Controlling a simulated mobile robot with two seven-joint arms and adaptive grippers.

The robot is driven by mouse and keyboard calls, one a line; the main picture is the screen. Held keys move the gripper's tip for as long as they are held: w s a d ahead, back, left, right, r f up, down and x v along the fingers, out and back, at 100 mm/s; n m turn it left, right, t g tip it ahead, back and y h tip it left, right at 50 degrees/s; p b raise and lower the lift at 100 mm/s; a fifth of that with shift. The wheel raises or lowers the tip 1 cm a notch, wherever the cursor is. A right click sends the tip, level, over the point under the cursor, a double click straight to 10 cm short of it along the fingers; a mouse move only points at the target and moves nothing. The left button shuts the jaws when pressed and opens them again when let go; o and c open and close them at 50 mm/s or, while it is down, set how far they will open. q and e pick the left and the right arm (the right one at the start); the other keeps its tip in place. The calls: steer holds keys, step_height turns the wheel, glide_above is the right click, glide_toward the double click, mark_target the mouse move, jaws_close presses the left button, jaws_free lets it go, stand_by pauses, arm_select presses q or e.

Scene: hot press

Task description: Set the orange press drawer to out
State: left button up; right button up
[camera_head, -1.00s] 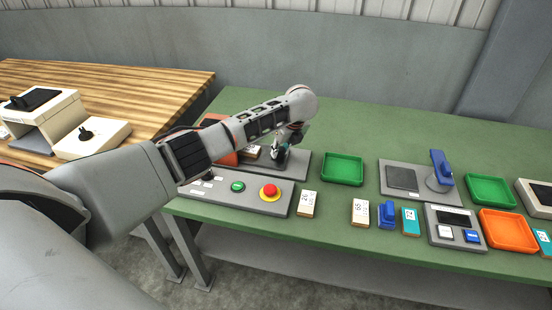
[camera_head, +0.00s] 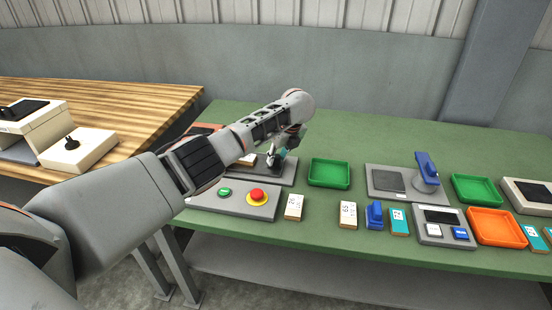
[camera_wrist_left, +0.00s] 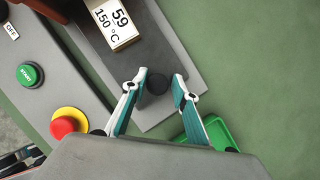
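The orange press (camera_head: 204,127) is mostly hidden behind my left arm in the head view. Its grey drawer (camera_wrist_left: 165,38) shows in the left wrist view, lying over a lighter grey base, with a round black knob (camera_wrist_left: 157,84) near its end. A white card (camera_wrist_left: 113,22) marked "59 150 °C" lies on the drawer. My left gripper (camera_wrist_left: 161,78) has its teal fingers on either side of the knob, with a small gap visible; contact is hard to judge. In the head view the left gripper (camera_head: 280,157) is over the drawer's right part. My right gripper is not in view.
A control panel with a green start button (camera_wrist_left: 29,74) and red stop button (camera_wrist_left: 70,123) sits in front of the press. A green tray (camera_head: 329,173) stands to the right. Cards, another press and an orange tray (camera_head: 497,228) stand further right on the green table.

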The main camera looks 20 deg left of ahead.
arm_select(q)
steer(key=shift+o, duration=0.2)
steer(key=shift+d, duration=0.1)
steer(key=v, duration=1.2)
stand_by(0.3)
